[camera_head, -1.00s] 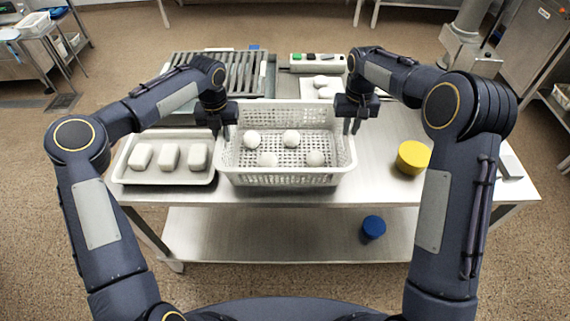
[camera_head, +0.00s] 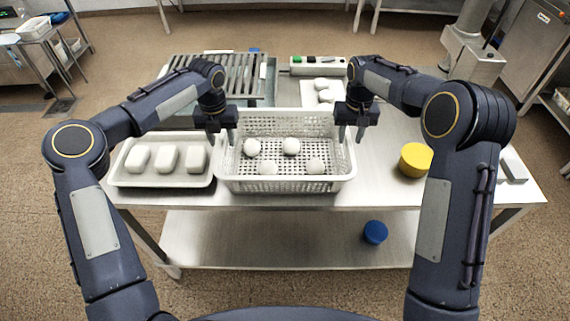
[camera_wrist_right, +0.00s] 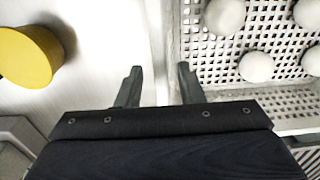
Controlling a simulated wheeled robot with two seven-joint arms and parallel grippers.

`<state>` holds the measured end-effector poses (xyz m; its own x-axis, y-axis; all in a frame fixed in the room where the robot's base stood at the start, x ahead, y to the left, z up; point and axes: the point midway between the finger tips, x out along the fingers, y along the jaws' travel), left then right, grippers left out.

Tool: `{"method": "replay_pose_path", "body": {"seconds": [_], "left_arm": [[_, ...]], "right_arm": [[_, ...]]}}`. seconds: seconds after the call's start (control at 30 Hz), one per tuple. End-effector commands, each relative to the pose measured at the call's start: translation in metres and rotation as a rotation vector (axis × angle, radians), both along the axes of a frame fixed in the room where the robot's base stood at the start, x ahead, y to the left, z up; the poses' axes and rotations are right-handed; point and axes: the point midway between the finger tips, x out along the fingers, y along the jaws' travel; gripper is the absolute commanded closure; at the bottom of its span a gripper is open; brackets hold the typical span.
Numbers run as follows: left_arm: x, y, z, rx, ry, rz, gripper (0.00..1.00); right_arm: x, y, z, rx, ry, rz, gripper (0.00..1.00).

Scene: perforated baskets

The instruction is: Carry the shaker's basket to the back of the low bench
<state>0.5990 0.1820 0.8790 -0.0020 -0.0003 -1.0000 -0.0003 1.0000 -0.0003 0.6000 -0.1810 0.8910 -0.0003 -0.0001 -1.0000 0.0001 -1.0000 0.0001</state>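A white perforated basket (camera_head: 285,184) stands on the metal bench (camera_head: 390,190), near its front edge. Several white balls lie inside it. My left gripper (camera_head: 221,138) is at the basket's left side wall, fingers apart. My right gripper (camera_head: 352,134) is at the right side wall, fingers apart. In the right wrist view, the right gripper's fingers (camera_wrist_right: 158,85) stand spread with the rim of the basket (camera_wrist_right: 174,50) between them and visible gaps. Left fingertip contact cannot be made out. I cannot tell which thing is the shaker.
A white tray with pale blocks (camera_head: 163,183) sits close left of the basket. A slatted metal unit (camera_head: 215,75) and a white board with pale pieces (camera_head: 312,98) are behind. A yellow round tub (camera_head: 415,159) stands right. A blue tub (camera_head: 375,232) is on the lower shelf (camera_head: 290,245).

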Motion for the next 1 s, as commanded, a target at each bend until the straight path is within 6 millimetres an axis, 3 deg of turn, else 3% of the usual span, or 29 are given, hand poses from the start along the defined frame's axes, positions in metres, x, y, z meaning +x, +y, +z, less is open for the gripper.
{"method": "replay_pose_path", "body": {"seconds": [0.3, 0.5, 0.73, 1.0], "left_arm": [[0.001, 0.000, 0.069, 0.002, -0.005, 0.002, 0.60], [0.001, 0.000, 0.096, 0.001, -0.003, 0.001, 0.60], [0.000, 0.000, 0.105, 0.000, 0.001, -0.001, 0.60], [0.000, 0.000, 0.104, 0.000, 0.000, -0.001, 0.60]], "right_arm": [[0.000, 0.000, 0.000, 0.000, 0.000, 0.000, 0.66], [0.000, 0.000, 0.000, 0.000, 0.000, 0.000, 0.66], [0.001, 0.000, 0.012, 0.000, -0.003, 0.000, 0.66], [0.001, 0.000, 0.068, 0.001, -0.005, 0.001, 0.66]]}}
